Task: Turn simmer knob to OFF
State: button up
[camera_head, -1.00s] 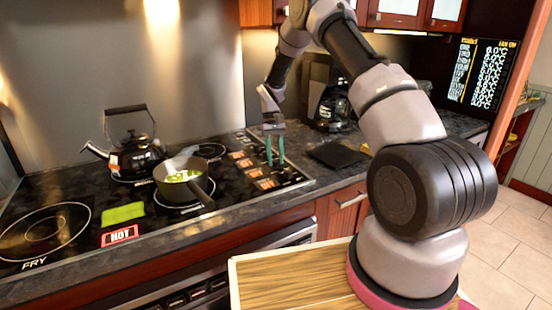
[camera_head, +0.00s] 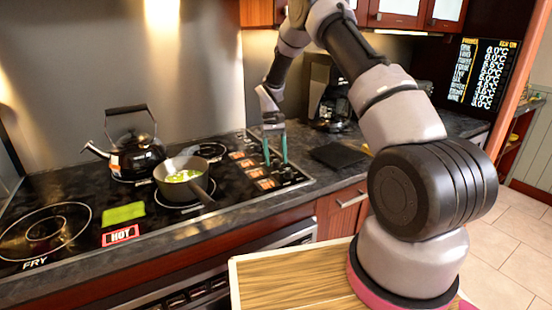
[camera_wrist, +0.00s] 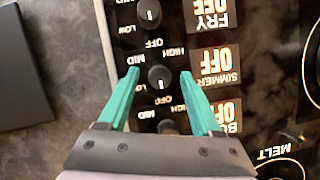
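The simmer knob (camera_wrist: 159,77) is a small dark round knob with a light pointer mark in the wrist view, level with the SIMMER display (camera_wrist: 221,62), which reads OFF. The pointer mark sits on the side towards the lower OFF print. My gripper (camera_wrist: 160,74) is open, with its two teal fingers either side of the knob and a gap showing on both sides. In the head view my gripper (camera_head: 276,162) points down over the right end of the cooktop (camera_head: 70,190). The knob is too small to make out there.
Other knobs sit close by in the same row: the fry knob (camera_wrist: 148,12) above and another (camera_wrist: 167,127) below, partly hidden by my gripper. A pan (camera_head: 168,188) and kettle (camera_head: 136,155) stand left on the cooktop. A dark flat pad (camera_head: 337,155) lies right.

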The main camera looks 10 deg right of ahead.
jog(key=v, duration=1)
jog(key=shift+r, duration=0.4)
jog(key=shift+w, duration=0.1)
jog(key=s+d+r+m+t+y, duration=0.1)
jog(key=s+d+r+t, duration=0.15)
jog(key=s+r, duration=0.65)
jog(key=s+d+r+m+t+y, duration=0.1)
jog(key=s+r+t, duration=0.3)
jog(key=r, duration=1)
jog(key=s+d+r+m+t, duration=0.1)
jog(key=s+t, duration=0.1)
jog(key=s, duration=0.9)
jog(key=s+d+r+m+t, duration=0.1)
jog(key=s+r+m+t, duration=0.1)
jog(key=s, duration=0.9)
jog(key=shift+d+r+t, duration=0.15)
jog(key=shift+d+t, duration=0.2)
jog(key=shift+t, duration=0.3)
